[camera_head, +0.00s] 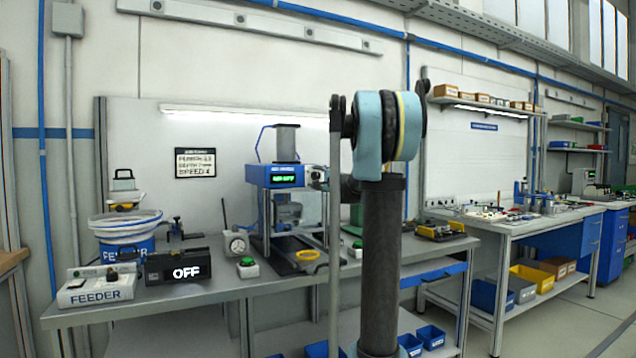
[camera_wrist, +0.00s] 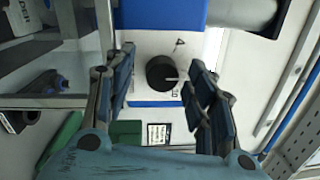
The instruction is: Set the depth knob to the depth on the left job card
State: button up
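The black round depth knob (camera_wrist: 162,73) sits on a white panel in the wrist view, with a pale pointer line toward its right side. My gripper (camera_wrist: 160,64) is open, one finger on each side of the knob with gaps between; I cannot tell how far it stands off the panel. In the head view, my gripper (camera_head: 319,178) is beside the press (camera_head: 275,174), which has a blue head and a green display. The left job card (camera_head: 195,162) hangs on the wall board; its middle line seems to read a depth of 7, but the print is blurred.
A feeder bowl (camera_head: 125,225), a FEEDER box (camera_head: 97,288) and a black box showing OFF (camera_head: 178,266) stand on the bench left of the press.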

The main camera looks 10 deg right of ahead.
jog(key=shift+s+d, duration=0.1)
jog(key=v, duration=1.1)
jog(key=shift+s, duration=0.3)
jog(key=shift+d+f, duration=0.1)
jog(key=s+a+f+n+g+y, duration=0.1)
jog(key=s+a+f+n+g, duration=0.35)
jog(key=s+a+f, duration=0.4)
jog(key=s+a+f+n+g, duration=0.4)
jog(key=s+a+f+n, duration=0.15)
jog(key=s+f, duration=0.55)
jog(key=s+d+f+n+g+h, duration=0.3)
jog(key=s+d+f, duration=0.2)
jog(key=s+f, duration=0.5)
jog(key=s+d+f+n+g+h, duration=0.3)
jog(key=s+f, duration=0.8)
jog(key=s, duration=0.4)
jog(key=shift+s+d+f+g+h, duration=0.4)
jog(key=shift+d+h, duration=0.3)
jog(key=shift+d, duration=0.2)
